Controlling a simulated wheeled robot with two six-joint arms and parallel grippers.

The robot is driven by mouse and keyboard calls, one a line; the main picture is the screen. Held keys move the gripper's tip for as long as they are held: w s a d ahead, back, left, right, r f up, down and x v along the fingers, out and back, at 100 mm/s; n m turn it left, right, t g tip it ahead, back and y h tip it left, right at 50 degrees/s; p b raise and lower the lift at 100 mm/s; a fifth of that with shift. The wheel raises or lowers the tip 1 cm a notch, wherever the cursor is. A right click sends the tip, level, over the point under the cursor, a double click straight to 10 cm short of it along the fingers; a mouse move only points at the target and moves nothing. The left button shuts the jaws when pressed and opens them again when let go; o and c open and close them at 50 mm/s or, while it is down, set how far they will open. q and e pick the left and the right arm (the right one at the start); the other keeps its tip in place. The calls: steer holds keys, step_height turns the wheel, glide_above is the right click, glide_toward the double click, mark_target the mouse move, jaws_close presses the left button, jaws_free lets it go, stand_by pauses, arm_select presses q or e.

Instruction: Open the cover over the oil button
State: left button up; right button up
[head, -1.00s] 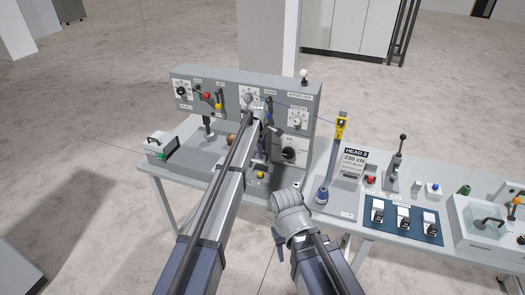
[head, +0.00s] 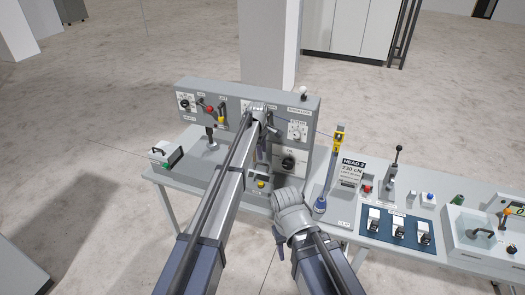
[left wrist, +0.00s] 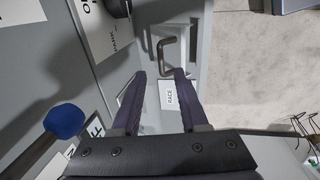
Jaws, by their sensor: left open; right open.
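In the left wrist view, a bent metal handle (left wrist: 166,54) stands on a grey surface just beyond my left fingertips, roughly in line with the gap between them. A white label reading RACE (left wrist: 170,96) shows between the fingers. I cannot tell whether this handle belongs to the oil button's cover, and no oil button is clearly visible. My left gripper (left wrist: 160,73) is open and empty. In the head view its arm reaches to the grey control panel (head: 235,93) and partly hides it. My right gripper (head: 279,234) is low, in front of the bench edge, away from the panel.
A black knob (head: 288,162) is on the panel's right part, and a yellow button (head: 261,184) is below the arm's end. A blue ball knob (left wrist: 64,121) stands left of my left fingers. Right are a yellow-topped post (head: 339,140), lever (head: 396,160) and switch plate (head: 398,228).

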mark_target(267, 174)
arm_select(q)
steer(key=shift+r, duration=0.15)
